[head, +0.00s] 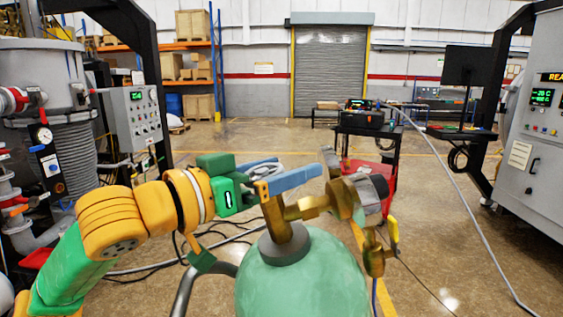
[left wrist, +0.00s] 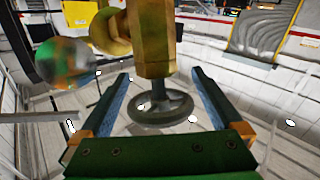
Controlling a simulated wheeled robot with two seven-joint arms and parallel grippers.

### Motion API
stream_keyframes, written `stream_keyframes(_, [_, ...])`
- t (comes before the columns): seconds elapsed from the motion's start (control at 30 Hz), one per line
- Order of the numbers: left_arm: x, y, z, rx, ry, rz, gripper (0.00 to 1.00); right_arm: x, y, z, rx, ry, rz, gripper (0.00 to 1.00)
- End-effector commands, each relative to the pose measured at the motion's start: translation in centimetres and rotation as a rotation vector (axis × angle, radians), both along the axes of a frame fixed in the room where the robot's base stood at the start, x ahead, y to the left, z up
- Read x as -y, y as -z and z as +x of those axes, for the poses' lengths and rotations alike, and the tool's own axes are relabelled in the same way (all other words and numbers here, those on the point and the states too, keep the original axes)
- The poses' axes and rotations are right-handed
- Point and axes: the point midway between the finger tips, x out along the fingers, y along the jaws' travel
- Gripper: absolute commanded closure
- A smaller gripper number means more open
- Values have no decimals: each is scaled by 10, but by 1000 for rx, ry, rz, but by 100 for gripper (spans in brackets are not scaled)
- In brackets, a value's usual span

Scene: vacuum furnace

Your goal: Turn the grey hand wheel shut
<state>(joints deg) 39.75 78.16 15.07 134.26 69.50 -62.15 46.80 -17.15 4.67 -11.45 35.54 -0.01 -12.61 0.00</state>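The grey hand wheel (left wrist: 165,117) shows in the left wrist view as a dark spoked ring at the end of a brass valve (left wrist: 155,45). In the head view, a pale grey ring shape between my fingers seems to be it, partly hidden. The brass valve (head: 285,232) stands tilted on top of a green gas cylinder (head: 300,280). My left gripper (head: 298,167), with blue-padded fingers, is open around the wheel. In the left wrist view the gripper (left wrist: 161,75) has a finger on each side of the wheel, with visible gaps. My right gripper is not in view.
A brass regulator with round gauges (head: 372,190) sticks out right of the valve. A yellow-handled fitting (head: 393,232) hangs below it. A furnace vessel (head: 75,120) stands left, a grey control cabinet (head: 535,150) right, and a tool cart (head: 372,145) behind. Cables cross the floor.

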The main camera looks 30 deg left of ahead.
Motion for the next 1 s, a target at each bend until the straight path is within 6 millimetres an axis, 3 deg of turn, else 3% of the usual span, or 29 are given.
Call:
stream_keyframes(0.03, [0,0,0,0,0,0,11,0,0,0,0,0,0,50])
stream_keyframes(0.3, [0,0,0,0,-1,0,82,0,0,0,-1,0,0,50])
stream_keyframes(0.67, [1,1,-1,15,71,8,82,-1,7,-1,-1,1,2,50])
stream_keyframes(1.0, [9,-3,-4,68,341,46,82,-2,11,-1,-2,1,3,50])
